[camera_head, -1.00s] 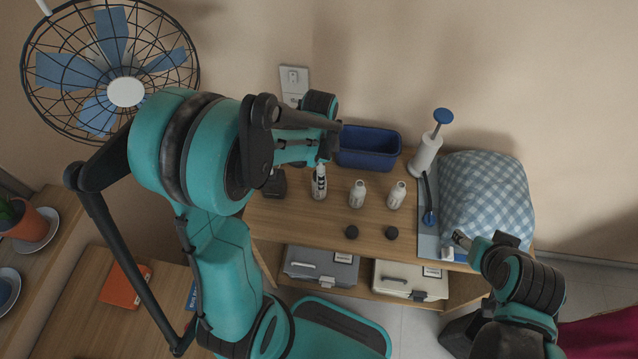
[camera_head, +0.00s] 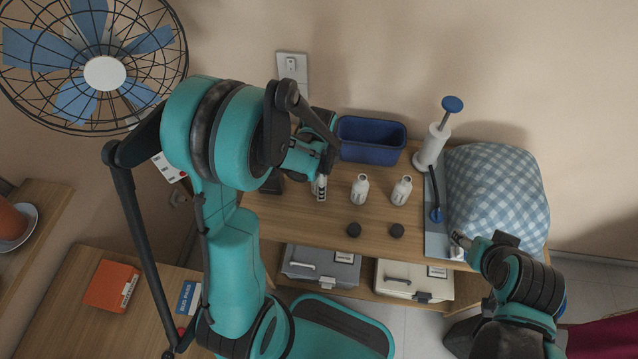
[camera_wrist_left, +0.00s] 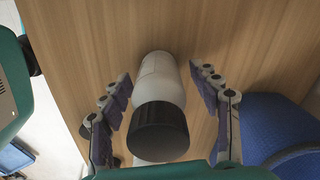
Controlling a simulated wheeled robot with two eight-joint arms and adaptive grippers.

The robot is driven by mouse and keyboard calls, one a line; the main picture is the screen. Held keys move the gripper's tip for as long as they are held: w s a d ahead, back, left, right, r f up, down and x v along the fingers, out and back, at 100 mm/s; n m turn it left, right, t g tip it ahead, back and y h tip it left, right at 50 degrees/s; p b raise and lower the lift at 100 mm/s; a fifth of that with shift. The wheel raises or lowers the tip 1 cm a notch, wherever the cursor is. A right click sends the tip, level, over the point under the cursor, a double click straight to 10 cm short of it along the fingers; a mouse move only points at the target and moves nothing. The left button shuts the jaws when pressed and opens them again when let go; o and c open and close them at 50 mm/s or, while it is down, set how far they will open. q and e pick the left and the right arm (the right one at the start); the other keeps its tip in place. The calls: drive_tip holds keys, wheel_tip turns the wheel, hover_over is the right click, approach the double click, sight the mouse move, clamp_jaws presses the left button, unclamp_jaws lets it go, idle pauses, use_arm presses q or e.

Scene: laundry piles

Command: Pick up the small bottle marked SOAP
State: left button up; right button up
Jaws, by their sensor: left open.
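A white bottle (camera_wrist_left: 160,85) with a black cap (camera_wrist_left: 158,130) stands between the fingers of my left gripper (camera_wrist_left: 160,78) in the left wrist view. The fingers are open on either side of it, with gaps showing. No lettering on it is readable. In the head view my left gripper (camera_head: 320,186) is over the left of the shelf top and hides this bottle. Two white bottles without caps, one in the middle (camera_head: 360,190) and one at right (camera_head: 401,191), stand to its right; their labels are unreadable. My right gripper (camera_head: 461,241) is at the shelf's right front; its jaws are unclear.
Two black caps (camera_head: 354,230) (camera_head: 396,230) lie in front of the open bottles. A blue bin (camera_head: 371,152) stands behind them. A fan (camera_head: 105,72) is at far left.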

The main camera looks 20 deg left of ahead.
use_arm(q)
drive_tip(key=c, duration=1.3)
